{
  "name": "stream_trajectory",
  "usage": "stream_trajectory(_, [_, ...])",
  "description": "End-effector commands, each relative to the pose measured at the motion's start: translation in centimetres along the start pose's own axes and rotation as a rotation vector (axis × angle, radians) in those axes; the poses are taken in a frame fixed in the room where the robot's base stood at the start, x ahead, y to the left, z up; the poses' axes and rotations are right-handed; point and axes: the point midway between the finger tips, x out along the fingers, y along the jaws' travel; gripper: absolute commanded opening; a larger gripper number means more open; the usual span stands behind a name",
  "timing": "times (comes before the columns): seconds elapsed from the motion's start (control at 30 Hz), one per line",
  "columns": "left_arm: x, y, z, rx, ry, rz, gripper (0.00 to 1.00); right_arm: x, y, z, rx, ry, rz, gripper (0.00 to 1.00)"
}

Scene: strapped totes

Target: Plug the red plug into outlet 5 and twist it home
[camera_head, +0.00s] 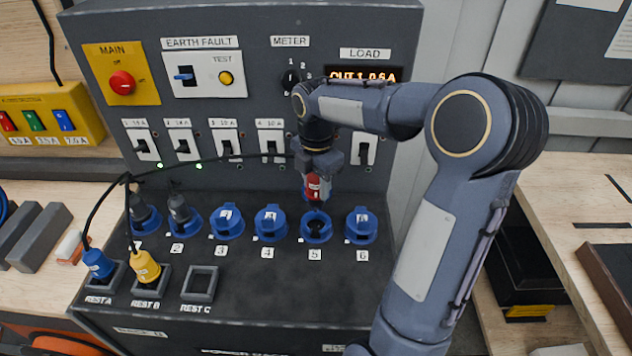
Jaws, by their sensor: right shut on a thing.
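The red plug (314,187) is held upright in my right gripper (318,172), which is shut on it. The plug is just above outlet 5 (316,228), a blue round socket with its dark opening showing. The plug's lower end looks apart from the outlet. A dark cable runs left from near the gripper across the panel. My left gripper is not in view.
Grey plugs sit in outlets 1 and 2 (182,212). Blue (98,264) and yellow (145,267) plugs stand in rests A and B. Rest C (200,284) is empty. Breaker switches line the upright panel behind.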

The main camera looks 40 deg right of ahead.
Motion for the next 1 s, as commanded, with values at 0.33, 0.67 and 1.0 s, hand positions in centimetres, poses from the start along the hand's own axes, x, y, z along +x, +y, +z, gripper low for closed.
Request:
stream_trajectory(0.33, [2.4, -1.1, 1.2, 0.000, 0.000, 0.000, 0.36, 3.2, 0.0, 0.0, 0.000, 0.000, 0.000, 0.10])
stream_trajectory(0.67, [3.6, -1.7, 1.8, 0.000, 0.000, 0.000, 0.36, 5.4, 0.0, 0.0, 0.000, 0.000, -0.001, 0.10])
stream_trajectory(1.0, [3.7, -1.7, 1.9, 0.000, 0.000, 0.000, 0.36, 5.7, 0.0, 0.0, 0.000, 0.000, 0.000, 0.10])
